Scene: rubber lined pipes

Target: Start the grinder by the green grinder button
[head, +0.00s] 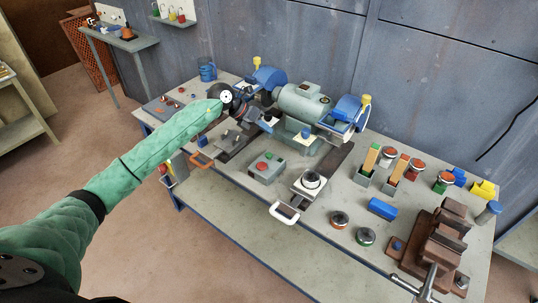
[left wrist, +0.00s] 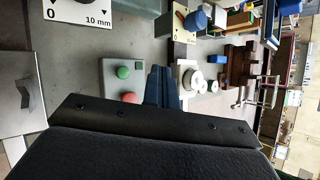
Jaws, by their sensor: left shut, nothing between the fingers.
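The bench grinder (head: 303,101) has a grey-green motor between two blue wheel guards and stands at the back of the bench. A grey button box (head: 267,168) sits in front of it, with a red button at its near side. In the left wrist view the green button (left wrist: 123,72) is beside the red button (left wrist: 129,97) on the box. My left gripper (head: 266,127) is shut and empty, above the bench behind the box and apart from it. Its dark blue fingers (left wrist: 162,88) also show in the left wrist view, to the right of the buttons. My right gripper is out of view.
The grey bench (head: 322,262) also holds a brown vise (head: 433,245), a blue block (head: 382,208), several round discs and upright holders on the right. Two sliding rests with handles, one orange (head: 201,160) and one white (head: 284,213), flank the box. A blue wall stands behind.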

